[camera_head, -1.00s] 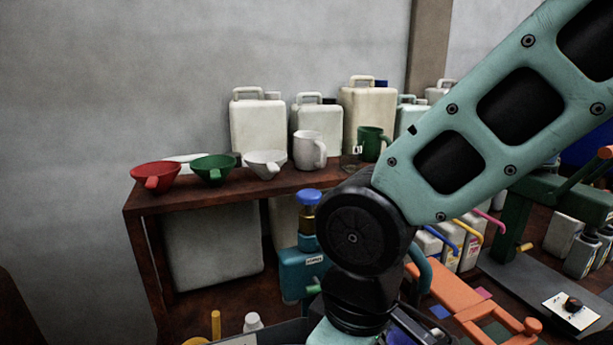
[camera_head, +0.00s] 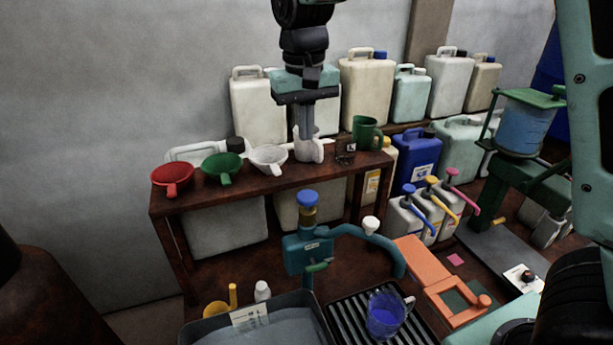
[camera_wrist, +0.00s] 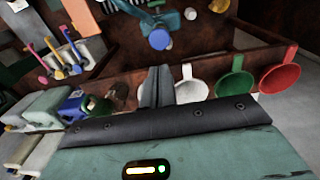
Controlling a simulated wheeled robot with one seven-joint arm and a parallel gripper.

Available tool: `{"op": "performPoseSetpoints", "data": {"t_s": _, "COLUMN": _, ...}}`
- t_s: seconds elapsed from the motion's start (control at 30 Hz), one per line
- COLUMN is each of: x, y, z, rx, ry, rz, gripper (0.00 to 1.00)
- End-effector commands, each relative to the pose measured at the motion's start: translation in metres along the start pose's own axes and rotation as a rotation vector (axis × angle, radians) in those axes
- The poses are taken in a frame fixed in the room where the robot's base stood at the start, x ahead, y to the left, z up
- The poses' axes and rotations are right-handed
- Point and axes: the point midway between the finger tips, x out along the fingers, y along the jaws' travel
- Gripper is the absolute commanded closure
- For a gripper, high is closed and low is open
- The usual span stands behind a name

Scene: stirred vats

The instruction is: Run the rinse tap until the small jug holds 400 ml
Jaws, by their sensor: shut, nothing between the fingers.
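The rinse tap is a teal body (camera_head: 297,252) with a blue knob (camera_head: 308,198) on top, a green lever (camera_head: 317,267) and a curved spout to the right. A clear handled jug (camera_head: 385,318) with blue liquid in it stands on the drain rack beneath the spout end; its level marks are too small to read. My gripper (camera_head: 304,134) points down over the shelf, fingers shut and empty, in front of the white jug (camera_head: 315,150); I cannot tell whether they touch it. In the wrist view the shut fingers (camera_wrist: 157,75) stand beside the white funnel (camera_wrist: 190,88).
Red (camera_head: 172,178), green (camera_head: 222,168) and white funnels and a green mug (camera_head: 366,132) stand on the wooden shelf (camera_head: 270,183). Canisters stand behind. A dark basin (camera_head: 200,328) adjoins the drain rack (camera_head: 345,318). An orange clamp-like frame (camera_head: 430,275) lies right of the tap.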

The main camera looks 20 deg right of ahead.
Motion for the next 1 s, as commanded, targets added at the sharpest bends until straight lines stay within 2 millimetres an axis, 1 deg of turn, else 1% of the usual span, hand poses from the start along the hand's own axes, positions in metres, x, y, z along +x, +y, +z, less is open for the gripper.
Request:
{"op": "performPoseSetpoints", "data": {"t_s": 0.23, "x": 0.003, "y": -0.001, "z": 0.001, "rx": -0.001, "ry": -0.001, "rz": -0.001, "gripper": 1.0}}
{"op": "performPoseSetpoints", "data": {"t_s": 0.37, "x": 0.014, "y": -0.001, "z": 0.001, "rx": -0.001, "ry": -0.003, "rz": -0.001, "gripper": 1.0}}
{"op": "performPoseSetpoints", "data": {"t_s": 0.47, "x": 0.031, "y": -0.001, "z": 0.001, "rx": -0.001, "ry": -0.005, "rz": 0.0, "gripper": 1.0}}
{"op": "performPoseSetpoints", "data": {"t_s": 0.8, "x": 0.1, "y": 0.0, "z": 0.002, "rx": -0.002, "ry": -0.006, "rz": 0.001, "gripper": 1.0}}
{"op": "performPoseSetpoints", "data": {"t_s": 1.0, "x": 0.127, "y": 0.0, "z": 0.001, "rx": -0.001, "ry": -0.003, "rz": 0.0, "gripper": 1.0}}
